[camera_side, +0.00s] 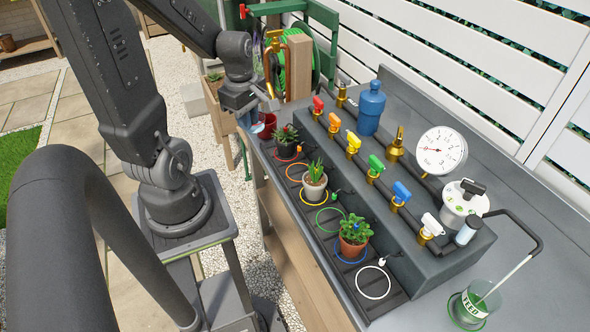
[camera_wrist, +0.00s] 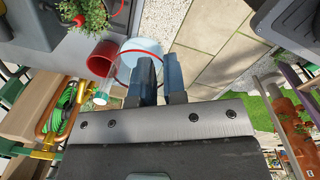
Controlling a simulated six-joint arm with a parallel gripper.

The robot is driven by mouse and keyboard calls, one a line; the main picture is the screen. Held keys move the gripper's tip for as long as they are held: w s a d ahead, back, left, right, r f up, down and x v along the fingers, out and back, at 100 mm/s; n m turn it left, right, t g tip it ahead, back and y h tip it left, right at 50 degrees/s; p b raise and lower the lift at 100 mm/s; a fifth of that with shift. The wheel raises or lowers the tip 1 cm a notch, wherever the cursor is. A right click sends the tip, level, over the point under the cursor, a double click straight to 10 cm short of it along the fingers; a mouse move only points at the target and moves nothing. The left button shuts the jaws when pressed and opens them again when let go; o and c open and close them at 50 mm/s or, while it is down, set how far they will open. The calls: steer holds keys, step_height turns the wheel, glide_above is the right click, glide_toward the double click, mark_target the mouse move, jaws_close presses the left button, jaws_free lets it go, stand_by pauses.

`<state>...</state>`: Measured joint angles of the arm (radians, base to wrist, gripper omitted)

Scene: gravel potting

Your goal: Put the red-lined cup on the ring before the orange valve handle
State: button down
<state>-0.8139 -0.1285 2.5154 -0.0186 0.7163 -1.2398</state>
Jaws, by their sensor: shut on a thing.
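The red-lined cup (camera_wrist: 128,58) is clear and pale blue with a red line, and shows ahead of my fingers in the wrist view. My gripper (camera_wrist: 160,72) is shut on its wall. In the side view my gripper (camera_side: 244,112) hangs off the left end of the bench, with the cup (camera_side: 256,127) under it, partly hidden and seemingly tilted. The orange valve handle (camera_side: 331,122) is second from the far end of the valve row. The orange ring (camera_side: 288,177) before it lies empty on the dark strip, right of and nearer than the cup.
A red cup (camera_side: 268,121) stands at the strip's far end, close beside the held cup. The green ring (camera_side: 319,224) and white ring (camera_side: 359,284) are empty.

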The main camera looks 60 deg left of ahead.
steer(key=w+d+f, duration=0.4)
steer(key=w+d, duration=0.1)
steer(key=w+d+f, duration=0.2)
steer(key=d, duration=0.1)
steer(key=shift+w+d+f, duration=0.1)
steer(key=shift+w+f, duration=0.05)
steer(key=shift+f, duration=2.15)
steer(key=shift+f, duration=0.15)
steer(key=c, duration=1.2)
jaws_free()
steer(key=shift+o, duration=0.2)
